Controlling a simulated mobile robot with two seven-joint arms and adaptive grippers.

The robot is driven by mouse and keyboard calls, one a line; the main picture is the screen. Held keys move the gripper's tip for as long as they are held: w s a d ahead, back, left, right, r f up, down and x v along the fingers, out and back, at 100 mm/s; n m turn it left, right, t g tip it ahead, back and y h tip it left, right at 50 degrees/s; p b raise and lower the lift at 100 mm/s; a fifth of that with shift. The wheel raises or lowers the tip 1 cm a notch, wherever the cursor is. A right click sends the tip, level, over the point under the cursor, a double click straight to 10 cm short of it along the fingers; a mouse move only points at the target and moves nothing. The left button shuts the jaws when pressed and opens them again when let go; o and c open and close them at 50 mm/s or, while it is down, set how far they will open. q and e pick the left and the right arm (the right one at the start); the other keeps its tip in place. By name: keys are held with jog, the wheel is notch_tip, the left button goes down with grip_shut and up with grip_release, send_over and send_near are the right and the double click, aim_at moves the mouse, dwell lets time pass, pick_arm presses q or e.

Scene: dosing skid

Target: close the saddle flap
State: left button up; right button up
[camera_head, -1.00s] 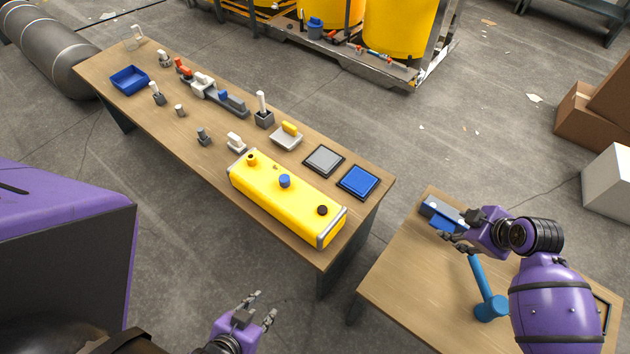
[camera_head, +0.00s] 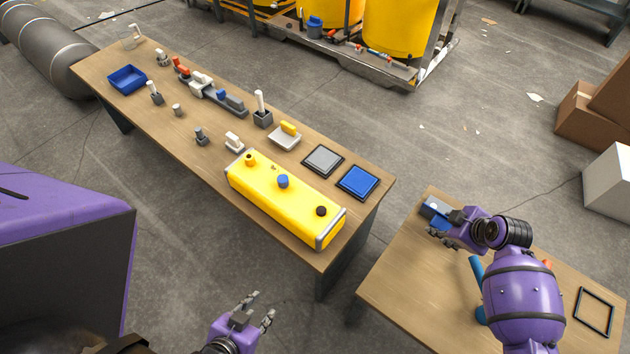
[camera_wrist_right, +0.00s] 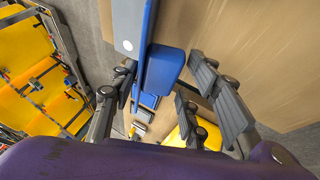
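Contact cannot be told. The gripper partly hides the fixture in the head view. My left gripper (camera_head: 258,308) is open and empty, over the floor.
A blue post (camera_head: 476,267) stands on the right table, partly behind my right arm, with a black frame (camera_head: 595,312) beyond. The long table (camera_head: 205,160) carries a yellow tank (camera_head: 285,200), two square pads and several small fittings. A floor gap separates the tables.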

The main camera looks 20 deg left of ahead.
jog(key=shift+f, duration=0.1)
grip_shut()
